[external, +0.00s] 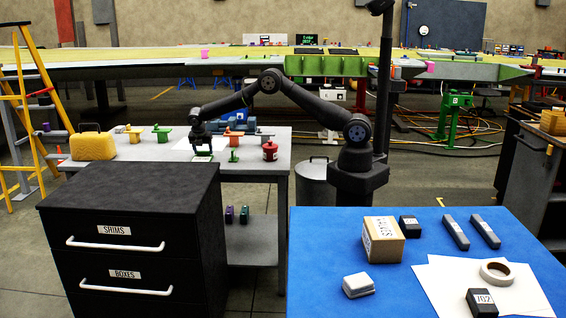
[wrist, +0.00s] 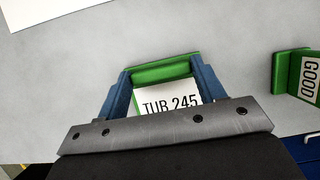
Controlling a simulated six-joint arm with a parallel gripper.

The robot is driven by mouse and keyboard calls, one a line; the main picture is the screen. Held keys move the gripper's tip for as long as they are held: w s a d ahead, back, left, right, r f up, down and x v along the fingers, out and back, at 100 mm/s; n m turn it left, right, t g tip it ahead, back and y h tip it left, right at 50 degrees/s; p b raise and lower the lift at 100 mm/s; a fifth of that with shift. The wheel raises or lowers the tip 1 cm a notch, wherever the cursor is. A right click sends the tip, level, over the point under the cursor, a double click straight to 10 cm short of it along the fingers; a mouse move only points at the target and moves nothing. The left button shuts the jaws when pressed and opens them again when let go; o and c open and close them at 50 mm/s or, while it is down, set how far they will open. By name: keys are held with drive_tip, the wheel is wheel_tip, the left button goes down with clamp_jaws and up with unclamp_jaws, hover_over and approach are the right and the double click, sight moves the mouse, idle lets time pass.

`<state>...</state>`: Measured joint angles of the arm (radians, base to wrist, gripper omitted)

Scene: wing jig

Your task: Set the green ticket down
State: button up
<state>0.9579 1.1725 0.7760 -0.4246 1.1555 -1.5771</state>
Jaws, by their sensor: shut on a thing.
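The green ticket (wrist: 165,73) has a white face reading "TUB 245". My gripper (wrist: 161,88) is shut on it, with a blue finger at each side. In the external view my gripper (external: 201,143) is low over the grey table (external: 222,167), with the ticket (external: 203,154) beneath it. I cannot tell whether the ticket touches the tabletop. The gripper's dark body hides its near part in the wrist view.
A green piece marked "GOOD" (wrist: 298,75) stands to the right; a red canister (external: 270,151) is farther right. Grey tabletop beside the ticket is bare.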

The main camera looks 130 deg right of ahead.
sight(203, 152)
drive_tip(key=shift+f, duration=0.15)
drive_tip(key=o, duration=1)
drive_tip(key=v, duration=1.2)
drive_tip(key=x, duration=1.1)
drive_tip(key=shift+s+d+f, duration=0.1)
drive_tip(key=shift+s+f, duration=0.05)
drive_tip(key=shift+f, duration=0.15)
drive_tip(key=shift+d+r, duration=0.1)
drive_tip(key=shift+r, duration=1.55)
